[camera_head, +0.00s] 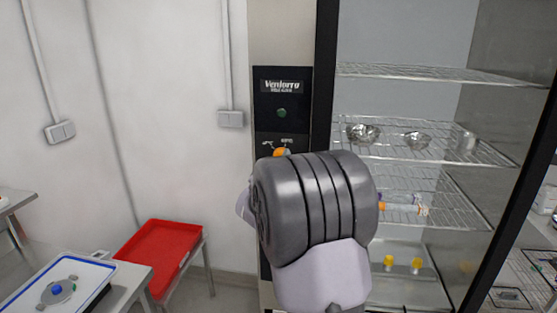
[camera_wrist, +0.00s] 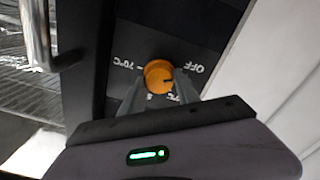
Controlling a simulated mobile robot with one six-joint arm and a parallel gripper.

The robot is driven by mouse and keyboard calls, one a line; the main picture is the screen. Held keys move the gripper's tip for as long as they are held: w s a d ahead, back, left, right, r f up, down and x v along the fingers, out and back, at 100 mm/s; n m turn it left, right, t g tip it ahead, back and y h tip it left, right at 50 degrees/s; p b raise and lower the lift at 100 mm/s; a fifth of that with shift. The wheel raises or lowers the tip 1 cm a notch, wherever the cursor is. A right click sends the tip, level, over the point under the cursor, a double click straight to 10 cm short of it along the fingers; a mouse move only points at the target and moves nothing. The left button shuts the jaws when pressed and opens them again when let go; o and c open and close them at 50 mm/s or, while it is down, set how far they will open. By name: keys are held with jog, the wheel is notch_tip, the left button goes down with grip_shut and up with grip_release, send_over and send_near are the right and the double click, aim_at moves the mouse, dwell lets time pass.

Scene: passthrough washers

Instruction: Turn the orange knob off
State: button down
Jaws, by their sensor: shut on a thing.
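The orange knob (camera_wrist: 157,76) sits on a black control panel, with "OFF" and "70°C" markings around it in the wrist view. A dark pointer line on the knob points to the right, toward the side where "OFF" is printed. My gripper (camera_wrist: 160,84) is shut on the knob, with one finger on each side of it. In the head view only the top of the orange knob (camera_head: 281,152) shows; my wrist hides the rest and hides my fingers.
A glass-fronted cabinet with wire shelves (camera_head: 430,150) holding metal bowls stands right of the panel. A green round button (camera_head: 282,113) is above the knob. A red tray (camera_head: 160,250) and a white tray (camera_head: 95,270) are at lower left. White wall fills the left.

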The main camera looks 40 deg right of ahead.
jog(key=shift+r, duration=0.35)
jog(key=c, duration=1)
grip_release()
jog(key=shift+o, duration=0.5)
jog(key=shift+w+d+f, duration=0.1)
jog(key=shift+d+f, duration=0.05)
jog(key=shift+f, duration=0.1)
jog(key=v, duration=1.7)
jog(key=shift+a+b, duration=0.25)
jog(key=shift+b, duration=0.05)
